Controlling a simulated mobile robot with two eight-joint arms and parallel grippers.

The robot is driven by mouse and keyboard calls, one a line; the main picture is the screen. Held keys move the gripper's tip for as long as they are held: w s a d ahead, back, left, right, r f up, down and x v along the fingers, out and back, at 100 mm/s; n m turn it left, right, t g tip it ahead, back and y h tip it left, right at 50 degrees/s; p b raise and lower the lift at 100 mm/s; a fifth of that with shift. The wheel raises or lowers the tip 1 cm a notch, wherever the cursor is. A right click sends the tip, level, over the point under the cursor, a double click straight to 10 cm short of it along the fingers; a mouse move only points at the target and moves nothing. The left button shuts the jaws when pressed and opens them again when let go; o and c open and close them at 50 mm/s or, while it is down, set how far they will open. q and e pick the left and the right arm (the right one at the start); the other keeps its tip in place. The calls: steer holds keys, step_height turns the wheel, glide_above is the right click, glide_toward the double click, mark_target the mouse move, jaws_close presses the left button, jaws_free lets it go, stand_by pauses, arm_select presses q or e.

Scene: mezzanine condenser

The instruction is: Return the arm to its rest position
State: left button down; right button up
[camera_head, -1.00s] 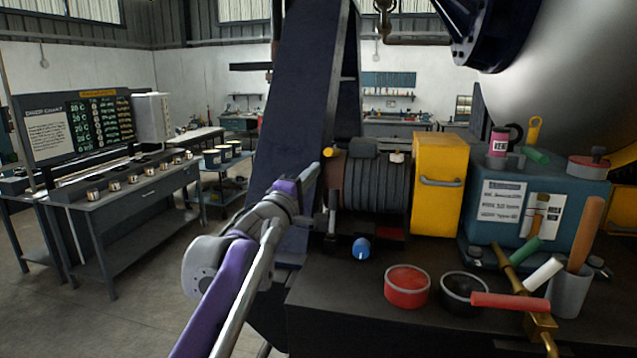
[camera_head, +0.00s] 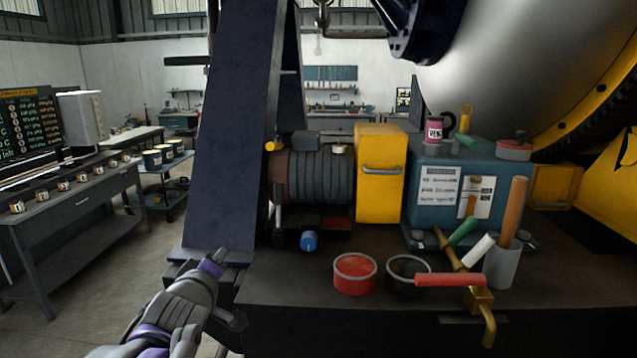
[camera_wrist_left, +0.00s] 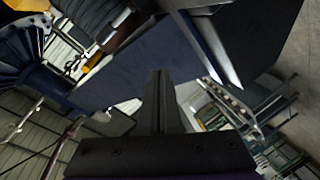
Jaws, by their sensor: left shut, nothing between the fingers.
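My left arm comes in at the lower left of the head view. Its gripper (camera_head: 216,261) is at the left end of the dark workbench (camera_head: 300,285), near the foot of the dark blue column (camera_head: 228,150). In the left wrist view the two fingers of the gripper (camera_wrist_left: 160,95) are together with nothing between them, and the dark column (camera_wrist_left: 130,75) lies beyond them. My right gripper does not show in either view.
On the bench stand a ribbed motor (camera_head: 318,178), a yellow box (camera_head: 380,178), a teal box (camera_head: 437,205), a red tin (camera_head: 355,278), a black tin (camera_head: 405,266) and a grey cup (camera_head: 501,268) with tools. Open floor (camera_head: 110,260) lies left of the bench.

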arm_select(q)
steer(key=s+d+f+m+g, duration=0.1)
steer(key=s+f+m+g, duration=0.4)
steer(key=s+f, duration=0.9)
steer(key=s+d+f+m+g+h, duration=0.1)
steer(key=s+f+m+g, duration=0.4)
steer(key=s+f, duration=1)
step_height(320, 180, down, 3)
steer(key=shift+d+r+m, duration=0.2)
steer(key=shift+d+m, duration=0.45)
steer(key=shift+m, duration=0.25)
